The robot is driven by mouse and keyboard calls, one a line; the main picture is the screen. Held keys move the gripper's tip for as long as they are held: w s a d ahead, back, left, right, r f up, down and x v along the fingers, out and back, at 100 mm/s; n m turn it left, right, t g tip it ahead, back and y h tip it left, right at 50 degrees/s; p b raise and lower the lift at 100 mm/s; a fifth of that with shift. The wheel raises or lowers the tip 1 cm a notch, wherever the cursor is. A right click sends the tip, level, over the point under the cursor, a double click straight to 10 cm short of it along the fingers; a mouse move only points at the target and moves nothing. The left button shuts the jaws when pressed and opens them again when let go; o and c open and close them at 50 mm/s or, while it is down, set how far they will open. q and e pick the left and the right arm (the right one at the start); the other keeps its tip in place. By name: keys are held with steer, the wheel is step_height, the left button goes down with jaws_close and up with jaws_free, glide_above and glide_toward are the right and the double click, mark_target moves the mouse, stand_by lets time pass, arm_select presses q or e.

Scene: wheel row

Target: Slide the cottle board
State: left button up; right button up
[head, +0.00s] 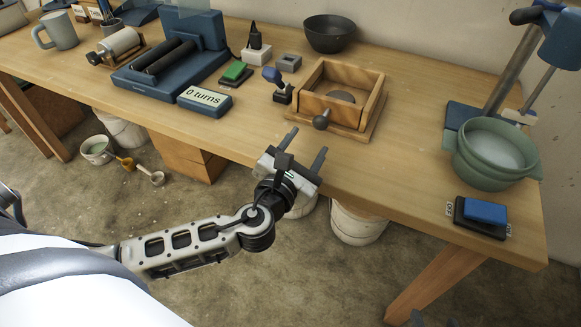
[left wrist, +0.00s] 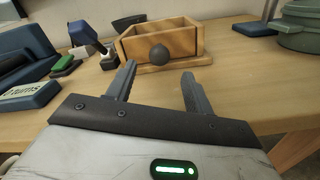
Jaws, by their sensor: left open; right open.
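The cottle board, which I take to be the wooden front board (head: 340,111) with a dark round knob (head: 322,120), stands at the near side of a square wooden frame (head: 374,100). In the left wrist view the board (left wrist: 135,47) and knob (left wrist: 158,54) are straight ahead, beyond the fingers. My left gripper (head: 308,142) is open and empty at the table's front edge, just short of the knob and apart from it. Only the fingertips of my right gripper (head: 433,321) show at the bottom edge, spread apart.
Left of the frame stand a blue-and-black tool (head: 276,84), a green-topped pad (head: 234,71) and a blue roller machine with a "0 turns" sign (head: 205,101). A green pot (head: 492,153) and a blue block (head: 485,211) stand right. The table between frame and pot is clear.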

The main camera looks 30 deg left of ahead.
arm_select(q)
steer(key=s, duration=0.7)
steer(key=shift+d, duration=0.2)
